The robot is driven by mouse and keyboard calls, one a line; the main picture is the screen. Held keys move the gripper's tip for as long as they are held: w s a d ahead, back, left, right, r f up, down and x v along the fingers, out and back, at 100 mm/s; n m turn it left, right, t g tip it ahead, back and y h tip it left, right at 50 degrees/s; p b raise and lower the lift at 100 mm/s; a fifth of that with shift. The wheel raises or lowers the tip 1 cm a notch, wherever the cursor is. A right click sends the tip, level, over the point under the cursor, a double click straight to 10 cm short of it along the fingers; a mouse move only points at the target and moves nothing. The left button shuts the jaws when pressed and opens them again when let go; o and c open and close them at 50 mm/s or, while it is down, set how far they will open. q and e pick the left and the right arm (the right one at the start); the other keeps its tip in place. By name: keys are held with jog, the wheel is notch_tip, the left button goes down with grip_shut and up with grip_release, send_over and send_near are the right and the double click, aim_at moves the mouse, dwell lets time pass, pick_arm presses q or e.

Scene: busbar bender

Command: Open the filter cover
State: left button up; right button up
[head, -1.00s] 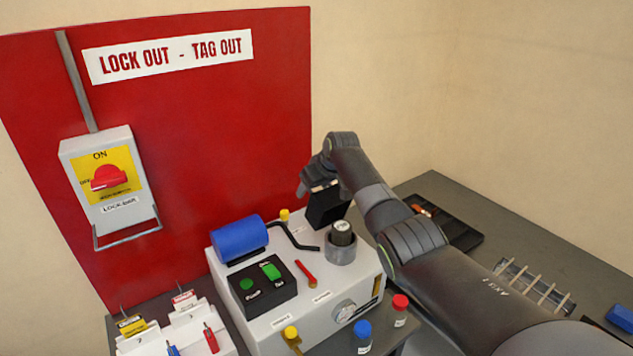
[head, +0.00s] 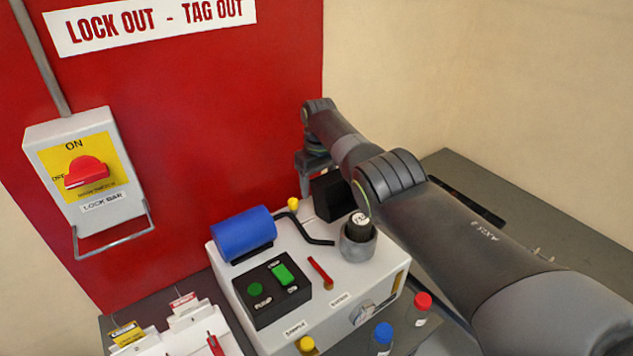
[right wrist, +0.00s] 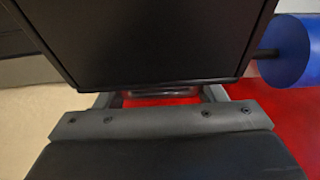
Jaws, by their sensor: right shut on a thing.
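The black filter cover (head: 331,197) is the box-shaped part at the back right of the grey machine (head: 345,290). My right arm reaches over the machine from the right and partly hides it. My right gripper (head: 316,165) is at the cover's far side, next to the red board. In the right wrist view the cover's dark flat face (right wrist: 160,40) fills the top. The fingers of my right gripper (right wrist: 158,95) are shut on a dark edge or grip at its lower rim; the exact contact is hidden. My left gripper is not in view.
A blue cylinder (head: 243,233), a bent black rod (head: 308,232) and a round capped filler (head: 358,240) stand on the machine near the cover. The red lockout board (head: 230,110) rises close behind.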

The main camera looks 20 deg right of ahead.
jog(key=shift+s+f, duration=0.3)
jog(key=shift+f, duration=0.15)
jog(key=o, duration=1)
jog(key=shift+o, duration=0.3)
jog(key=shift+s+d+r, duration=0.15)
jog(key=shift+s+r, duration=0.05)
jog(key=shift+r, duration=0.2)
jog(key=r, duration=0.2)
jog(key=r+p, duration=0.1)
jog(key=shift+w, duration=0.25)
notch_tip(320, 180, up, 14)
jog(key=b, duration=0.3)
jog(key=shift+s+r, duration=0.15)
jog(key=shift+s, duration=0.05)
